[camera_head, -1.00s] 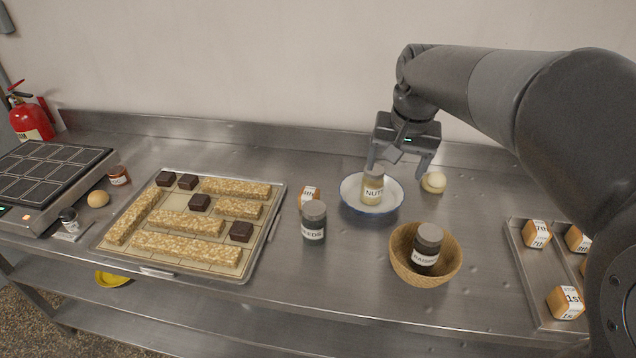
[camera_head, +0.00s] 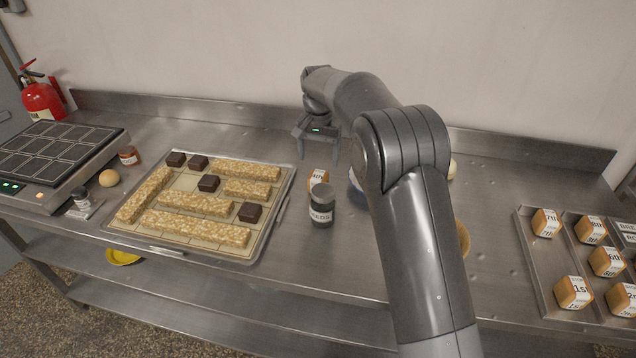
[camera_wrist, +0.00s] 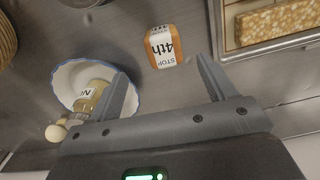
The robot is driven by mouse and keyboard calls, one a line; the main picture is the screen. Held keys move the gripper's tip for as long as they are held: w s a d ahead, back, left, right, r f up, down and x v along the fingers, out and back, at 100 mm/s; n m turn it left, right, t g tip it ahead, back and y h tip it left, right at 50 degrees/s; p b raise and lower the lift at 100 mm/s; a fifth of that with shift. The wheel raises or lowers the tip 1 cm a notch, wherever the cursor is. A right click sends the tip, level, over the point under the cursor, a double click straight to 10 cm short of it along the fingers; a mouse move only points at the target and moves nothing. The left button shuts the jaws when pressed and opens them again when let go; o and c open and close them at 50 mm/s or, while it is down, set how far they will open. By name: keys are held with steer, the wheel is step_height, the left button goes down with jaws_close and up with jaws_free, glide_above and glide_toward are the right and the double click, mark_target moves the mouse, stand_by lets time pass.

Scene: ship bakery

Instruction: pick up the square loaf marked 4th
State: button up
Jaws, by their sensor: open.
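The square loaf marked 4th (camera_head: 318,181) stands on the steel counter, just behind the dark seeds jar (camera_head: 321,208), which hides part of it. In the wrist view the loaf (camera_wrist: 162,47) shows its white label with "4th" and "STOP", ahead of the fingertips and roughly centred between them. My gripper (camera_head: 318,153) is open and empty, pointing down above and behind the loaf. Its two fingers also show in the wrist view (camera_wrist: 164,72), apart from the loaf.
The tray of oat bars (camera_head: 262,243) lies left of the loaf. Other marked loaves sit in a metal tray (camera_head: 533,279) at right.

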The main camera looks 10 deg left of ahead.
mark_target(317, 177)
step_height(317, 177, down, 5)
steer(key=shift+f, duration=0.2)
steer(key=shift+s+a+f, duration=0.1)
steer(key=shift+f, duration=1.25)
steer(key=shift+s+a+f, duration=0.1)
steer(key=shift+f, duration=1.2)
steer(key=shift+c, duration=0.6)
steer(key=c, duration=1)
steer(key=shift+o, duration=0.2)
steer(key=shift+r, duration=0.2)
